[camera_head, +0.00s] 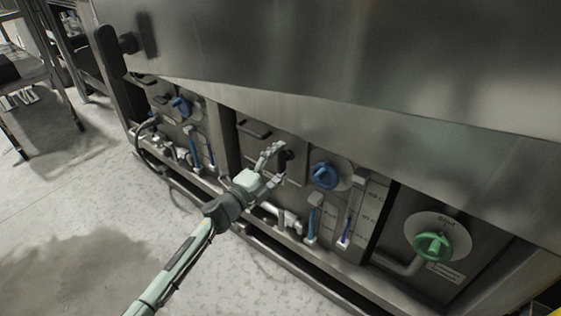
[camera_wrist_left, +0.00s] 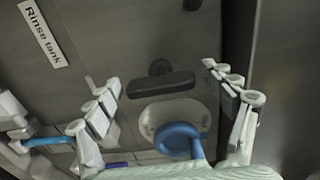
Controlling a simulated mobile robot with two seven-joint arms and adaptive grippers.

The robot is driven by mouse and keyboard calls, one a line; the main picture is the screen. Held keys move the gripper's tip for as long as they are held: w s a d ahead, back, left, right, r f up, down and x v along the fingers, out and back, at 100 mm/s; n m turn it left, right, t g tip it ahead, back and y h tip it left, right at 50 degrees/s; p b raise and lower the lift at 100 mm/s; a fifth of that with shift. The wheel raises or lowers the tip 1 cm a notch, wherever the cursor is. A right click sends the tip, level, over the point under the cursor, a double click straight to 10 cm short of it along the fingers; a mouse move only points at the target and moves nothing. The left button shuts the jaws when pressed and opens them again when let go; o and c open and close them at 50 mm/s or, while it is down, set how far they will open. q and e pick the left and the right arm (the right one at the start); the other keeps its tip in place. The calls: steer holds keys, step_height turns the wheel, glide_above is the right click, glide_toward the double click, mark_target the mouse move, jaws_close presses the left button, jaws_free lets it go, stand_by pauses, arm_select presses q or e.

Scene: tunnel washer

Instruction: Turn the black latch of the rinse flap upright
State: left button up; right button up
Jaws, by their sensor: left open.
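The black latch (camera_wrist_left: 161,85) is a dark bar on a round hub on the grey steel panel. In the wrist view the bar lies nearly level across the picture. It is partly visible in the head view (camera_head: 289,156), beyond the fingers. My left gripper (camera_wrist_left: 160,78) is open, with one pale green finger off each end of the bar. A gap shows between the bar and each finger; the depth between them is hard to judge. In the head view my left gripper (camera_head: 273,165) reaches in close to the panel. My right gripper is out of view.
A blue valve handle (camera_wrist_left: 181,140) on a pale round plate lies just below the latch in the wrist view. A "Rinse tank" label (camera_wrist_left: 43,34) is at upper left. A green valve (camera_head: 432,245) sits further right. A steel housing (camera_head: 350,60) overhangs the panel.

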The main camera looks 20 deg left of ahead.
arm_select(q)
steer(key=v, duration=1.1)
steer(key=shift+s, duration=0.25)
steer(key=shift+a, duration=0.1)
